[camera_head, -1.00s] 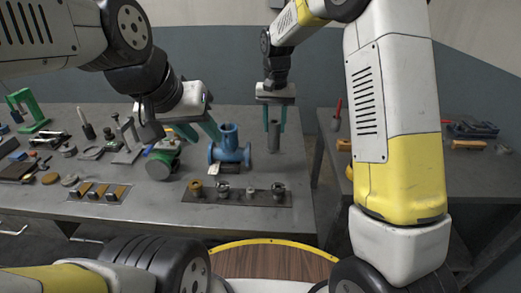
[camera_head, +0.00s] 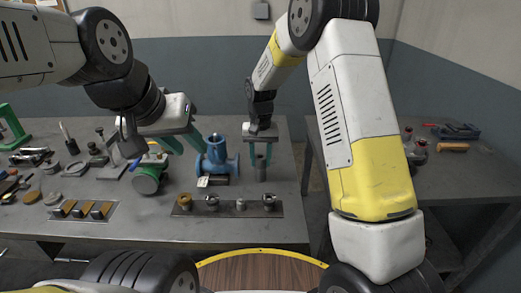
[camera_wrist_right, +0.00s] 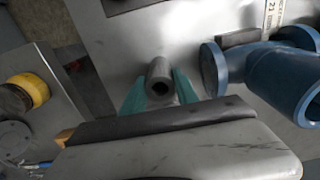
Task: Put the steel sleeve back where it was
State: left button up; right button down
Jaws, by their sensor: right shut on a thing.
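The steel sleeve (camera_head: 261,170) is a grey, upright hollow tube. My right gripper (camera_head: 260,158) is shut on it, with the teal fingers on either side. In the right wrist view the sleeve (camera_wrist_right: 158,78) shows its open bore between the fingers. It is over the right part of the grey bench, right of the blue pipe fitting (camera_head: 216,157); I cannot tell whether its lower end touches the bench. My left gripper (camera_head: 188,147) is open and empty, its fingers apart, just left of and behind the blue fitting.
A dark plate (camera_head: 227,212) with several small fittings lies in front of the sleeve. A green-and-grey part (camera_head: 149,176) and a tray with yellowish pieces (camera_head: 68,215) are further left. A second bench (camera_head: 440,185) stands right, across a gap.

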jog(key=c, duration=0.9)
grip_release()
jog(key=shift+f, duration=0.1)
notch_tip(320, 180, up, 12)
jog(key=s+d+r+t+y, duration=0.1)
jog(key=s+d+r, duration=0.5)
jog(key=r, duration=0.1)
jog(key=s+d+r+t, duration=0.1)
jog(key=s+d, duration=0.1)
jog(key=s, duration=0.4)
jog(key=s+d+r+t, duration=0.1)
jog(key=s+d+t, duration=0.1)
jog(key=s, duration=0.5)
jog(key=s+d+r+t+y, duration=0.1)
jog(key=s+d+r+t, duration=0.1)
jog(key=s+d, duration=0.2)
jog(key=shift+s+d+n, duration=0.1)
jog(key=shift+s+n, duration=0.2)
jog(key=shift+s, duration=1.45)
